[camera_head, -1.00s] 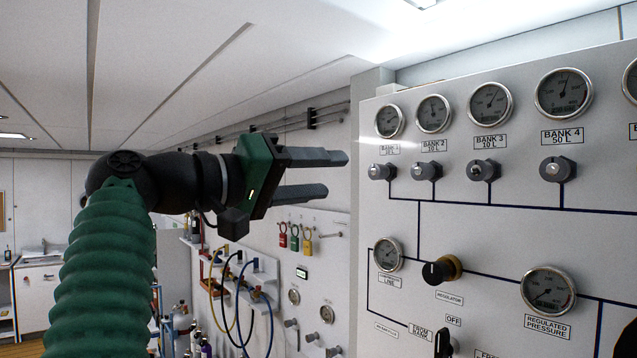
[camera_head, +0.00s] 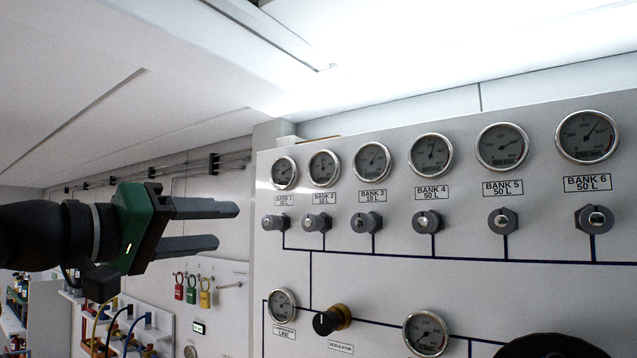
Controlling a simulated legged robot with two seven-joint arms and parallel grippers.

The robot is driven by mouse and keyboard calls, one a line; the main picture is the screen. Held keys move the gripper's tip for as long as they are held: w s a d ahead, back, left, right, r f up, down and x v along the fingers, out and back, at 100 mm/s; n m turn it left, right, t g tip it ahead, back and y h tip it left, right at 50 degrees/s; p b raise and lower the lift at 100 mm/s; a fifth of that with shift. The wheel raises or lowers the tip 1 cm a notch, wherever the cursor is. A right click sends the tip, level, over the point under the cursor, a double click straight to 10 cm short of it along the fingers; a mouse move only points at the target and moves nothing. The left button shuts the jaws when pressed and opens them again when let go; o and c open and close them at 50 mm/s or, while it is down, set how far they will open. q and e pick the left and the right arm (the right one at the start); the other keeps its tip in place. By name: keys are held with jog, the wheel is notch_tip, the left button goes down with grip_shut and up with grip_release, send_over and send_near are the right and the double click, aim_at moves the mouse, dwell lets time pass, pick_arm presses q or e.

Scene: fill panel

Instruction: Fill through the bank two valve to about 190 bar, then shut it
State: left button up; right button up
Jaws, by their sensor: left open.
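The bank two valve (camera_head: 318,222) is a small grey knob on the white panel, second from the left in the valve row. The bank two gauge (camera_head: 324,168) is above it, its needle too small to read. The line gauge (camera_head: 282,305) is lower left on the panel; its reading is also too small to tell. My left gripper (camera_head: 226,226) is open and empty, its two dark fingers pointing right towards the panel's left edge. It appears left of the bank one valve (camera_head: 276,222), apart from the valves. My right gripper does not show.
Valves and gauges for banks three to six continue rightward. Below are the black regulator knob (camera_head: 328,321) and the regulated pressure gauge (camera_head: 427,333). A dark rounded shape (camera_head: 552,346) covers the bottom right. Coloured padlocks (camera_head: 191,290) hang on the wall behind.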

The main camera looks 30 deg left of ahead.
pick_arm(q)
jog(key=shift+d+r, duration=0.1)
jog(key=shift+d, duration=0.3)
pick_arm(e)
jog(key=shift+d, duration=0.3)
pick_arm(q)
jog(key=shift+a, duration=0.2)
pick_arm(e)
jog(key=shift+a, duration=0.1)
pick_arm(q)
jog(key=shift+a, duration=0.3)
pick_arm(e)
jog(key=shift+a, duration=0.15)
